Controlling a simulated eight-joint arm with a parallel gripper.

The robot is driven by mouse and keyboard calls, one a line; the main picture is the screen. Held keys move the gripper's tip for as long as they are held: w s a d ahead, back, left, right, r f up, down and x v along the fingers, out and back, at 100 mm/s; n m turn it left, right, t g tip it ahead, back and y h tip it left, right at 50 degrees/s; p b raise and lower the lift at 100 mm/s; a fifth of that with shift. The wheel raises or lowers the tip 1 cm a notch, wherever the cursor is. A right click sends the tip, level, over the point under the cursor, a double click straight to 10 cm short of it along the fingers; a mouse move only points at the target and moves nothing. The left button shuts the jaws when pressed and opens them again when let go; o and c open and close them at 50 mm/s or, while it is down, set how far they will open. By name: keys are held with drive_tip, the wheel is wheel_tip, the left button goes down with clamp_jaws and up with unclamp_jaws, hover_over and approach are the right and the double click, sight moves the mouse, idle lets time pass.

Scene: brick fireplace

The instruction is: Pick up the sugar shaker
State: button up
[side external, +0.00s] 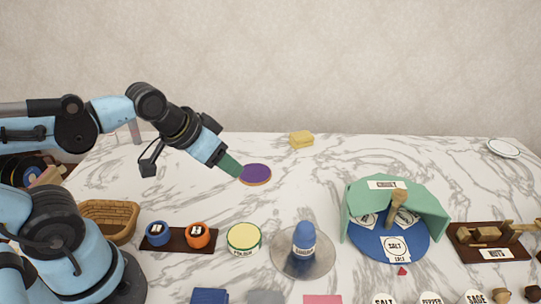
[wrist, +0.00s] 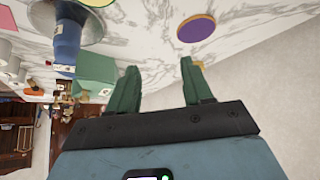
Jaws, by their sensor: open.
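A blue shaker (side external: 304,240) with a white label stands upright on a round silver plate (side external: 286,265) at the front middle of the table. It fits the sugar shaker, but its label is too small to read surely. In the wrist view the blue shaker (wrist: 67,42) is at the upper left, outside the jaws. My gripper (side external: 232,168) is above the table, up and left of the shaker and well apart from it. In the wrist view its green fingers (wrist: 160,66) are spread with nothing between them.
A purple disc (side external: 255,174) lies near my fingertips. A yellow-lidded tub (side external: 243,238) stands left of the shaker. A green-walled stand (side external: 433,207) with salt labels is to its right. A yellow sponge (side external: 301,140) is at the back. Marble between disc and shaker is clear.

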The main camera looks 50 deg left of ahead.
drive_tip(key=o, duration=0.4)
drive_tip(key=n+g+h, duration=0.7)
drive_tip(key=n+h, duration=0.6)
drive_tip(key=n, duration=0.5)
approach(314, 240)
drive_tip(key=x, duration=0.3)
drive_tip(key=shift+s+d+f, duration=0.15)
drive_tip(key=shift+d, duration=0.2)
drive_tip(key=shift+x, duration=2.85)
